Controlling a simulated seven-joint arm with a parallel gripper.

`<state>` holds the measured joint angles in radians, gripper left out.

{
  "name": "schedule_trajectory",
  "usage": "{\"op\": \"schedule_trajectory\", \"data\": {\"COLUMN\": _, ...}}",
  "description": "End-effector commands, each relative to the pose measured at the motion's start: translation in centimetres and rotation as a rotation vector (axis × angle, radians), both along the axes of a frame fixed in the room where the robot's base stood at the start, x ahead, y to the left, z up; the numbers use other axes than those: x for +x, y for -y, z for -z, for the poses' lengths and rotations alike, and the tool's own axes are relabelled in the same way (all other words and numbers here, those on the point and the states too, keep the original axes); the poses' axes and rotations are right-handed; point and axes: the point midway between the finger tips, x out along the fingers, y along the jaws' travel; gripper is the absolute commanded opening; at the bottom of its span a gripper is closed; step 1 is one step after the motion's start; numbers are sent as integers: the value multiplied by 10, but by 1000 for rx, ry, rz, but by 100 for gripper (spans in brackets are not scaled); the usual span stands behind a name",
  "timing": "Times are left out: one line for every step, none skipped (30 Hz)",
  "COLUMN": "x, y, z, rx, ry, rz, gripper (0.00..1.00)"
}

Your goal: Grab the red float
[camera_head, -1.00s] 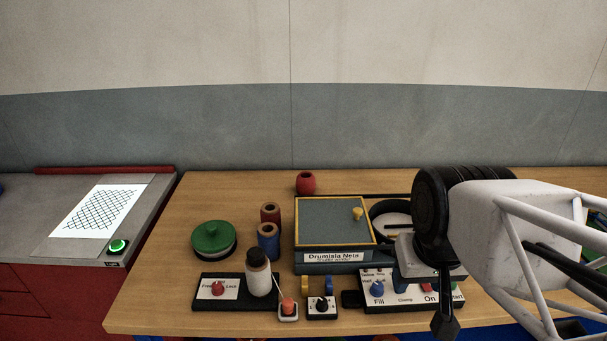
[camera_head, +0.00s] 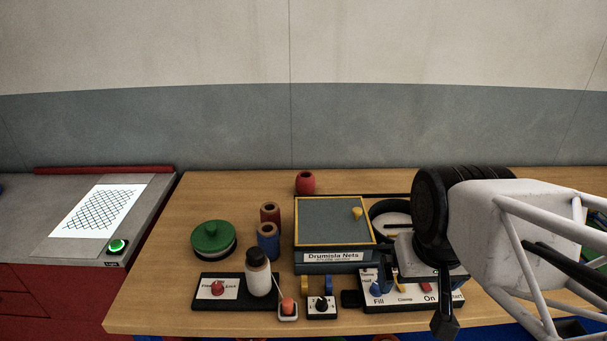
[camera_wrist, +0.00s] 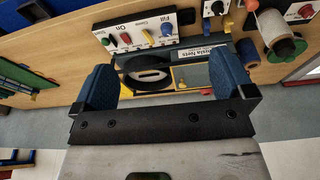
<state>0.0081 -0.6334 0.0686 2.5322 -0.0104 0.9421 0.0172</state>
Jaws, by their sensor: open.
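The red float (camera_head: 306,183) is a small round red piece with a dark hole in its top. It stands at the back of the wooden table, behind the box labelled Drumisla Nets (camera_head: 334,257). In the wrist view a small red patch at the box's far edge may be the float, but I cannot tell. My gripper (camera_wrist: 163,60) is open, its two blue fingers wide apart with nothing held between them. In the head view it is at the right, above the control panel, well to the right of the float and nearer the front.
A black ring-shaped holder (camera_wrist: 149,75) lies beside the box. The control panel (camera_head: 410,298) is at the front. Table left of the float is clear.

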Motion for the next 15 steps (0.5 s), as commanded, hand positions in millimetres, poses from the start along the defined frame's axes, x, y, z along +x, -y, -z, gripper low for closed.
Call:
{"op": "schedule_trajectory", "data": {"x": 0, "y": 0, "z": 0, "rx": 1, "ry": 0, "rz": 1, "gripper": 100}}
{"op": "schedule_trajectory", "data": {"x": 1, "y": 0, "z": 0, "rx": 1, "ry": -1, "rz": 2, "gripper": 100}}
{"op": "schedule_trajectory", "data": {"x": 2, "y": 0, "z": 0, "rx": 4, "ry": -3, "rz": 3, "gripper": 100}}
{"op": "schedule_trajectory", "data": {"x": 3, "y": -1, "z": -1, "rx": 7, "ry": -4, "rz": 6, "gripper": 100}}
{"op": "schedule_trajectory", "data": {"x": 4, "y": -1, "z": -1, "rx": 9, "ry": -6, "rz": 9, "gripper": 100}}
{"op": "schedule_trajectory", "data": {"x": 6, "y": -2, "z": -2, "rx": 15, "ry": -9, "rz": 15, "gripper": 100}}
{"op": "schedule_trajectory", "data": {"x": 9, "y": -2, "z": -2, "rx": 22, "ry": -11, "rz": 21, "gripper": 100}}
{"op": "schedule_trajectory", "data": {"x": 11, "y": -3, "z": -3, "rx": 28, "ry": -15, "rz": 27, "gripper": 100}}
{"op": "schedule_trajectory", "data": {"x": 15, "y": -4, "z": -3, "rx": 38, "ry": -22, "rz": 38, "gripper": 100}}
{"op": "schedule_trajectory", "data": {"x": 18, "y": -5, "z": -4, "rx": 47, "ry": -28, "rz": 47, "gripper": 100}}
{"op": "schedule_trajectory", "data": {"x": 22, "y": -6, "z": -4, "rx": 57, "ry": -34, "rz": 56, "gripper": 100}}
{"op": "schedule_trajectory", "data": {"x": 28, "y": -8, "z": -6, "rx": 72, "ry": -40, "rz": 71, "gripper": 100}}
{"op": "schedule_trajectory", "data": {"x": 33, "y": -9, "z": -6, "rx": 83, "ry": -48, "rz": 83, "gripper": 100}}
{"op": "schedule_trajectory", "data": {"x": 38, "y": -11, "z": -7, "rx": 97, "ry": -55, "rz": 96, "gripper": 100}}
{"op": "schedule_trajectory", "data": {"x": 45, "y": -13, "z": -8, "rx": 113, "ry": -65, "rz": 114, "gripper": 100}}
